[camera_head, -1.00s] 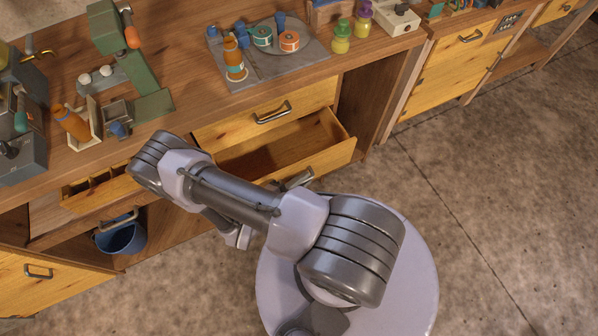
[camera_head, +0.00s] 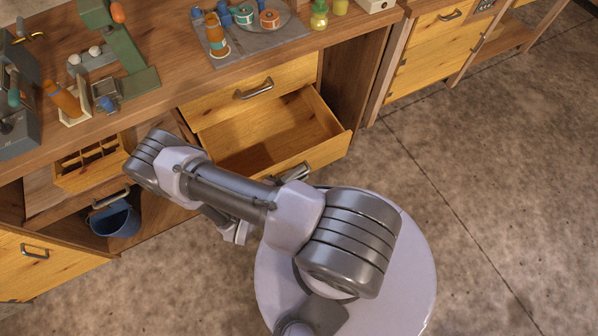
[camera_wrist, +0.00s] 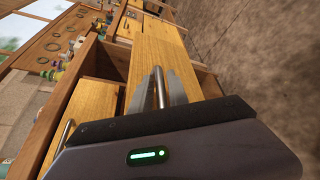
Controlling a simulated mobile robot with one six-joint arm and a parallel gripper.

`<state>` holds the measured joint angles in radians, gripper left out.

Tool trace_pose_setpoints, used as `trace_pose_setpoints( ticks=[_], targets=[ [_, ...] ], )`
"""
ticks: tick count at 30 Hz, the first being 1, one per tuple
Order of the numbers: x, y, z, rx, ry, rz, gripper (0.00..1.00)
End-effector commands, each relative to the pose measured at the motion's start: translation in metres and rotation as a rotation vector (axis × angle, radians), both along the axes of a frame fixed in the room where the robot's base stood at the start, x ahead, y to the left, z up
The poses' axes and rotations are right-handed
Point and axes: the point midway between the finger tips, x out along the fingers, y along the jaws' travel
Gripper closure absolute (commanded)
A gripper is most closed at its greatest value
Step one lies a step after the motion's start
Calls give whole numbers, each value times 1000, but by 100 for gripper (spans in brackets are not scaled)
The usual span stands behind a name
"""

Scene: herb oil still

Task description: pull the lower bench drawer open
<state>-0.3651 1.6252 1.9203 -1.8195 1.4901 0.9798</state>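The lower bench drawer (camera_head: 267,153) is pulled out, and its empty wooden inside shows below the closed upper drawer (camera_head: 245,99). Its metal handle (camera_head: 295,173) is partly hidden by my arm in the head view. In the wrist view, the lower drawer's yellow front (camera_wrist: 157,50) lies ahead of me, with the handle bar (camera_wrist: 159,86) between the fingers of my gripper (camera_wrist: 158,97). The fingers close in on both sides of the bar and appear shut on it. My gripper is mostly hidden behind my arm in the head view.
A divided drawer (camera_head: 92,166) stands open at the left, above a blue bucket (camera_head: 116,218). Bottles, jars and a green press (camera_head: 125,62) stand on the bench top (camera_head: 175,50). The concrete floor (camera_head: 475,200) is clear at the right.

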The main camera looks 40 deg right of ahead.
Motion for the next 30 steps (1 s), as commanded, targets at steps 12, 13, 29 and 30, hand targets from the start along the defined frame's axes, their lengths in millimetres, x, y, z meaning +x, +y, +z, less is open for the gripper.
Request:
trace_pose_setpoints(
  ticks=[12, 13, 29, 30],
  targets=[
    [0, 0, 0, 0, 0, 0, 79],
    [0, 1, 1, -1, 0, 1, 79],
    [-7, 112, 27, 2, -3, 6, 79],
    [-8, 123, 29, 3, -3, 5, 79]
  ],
)
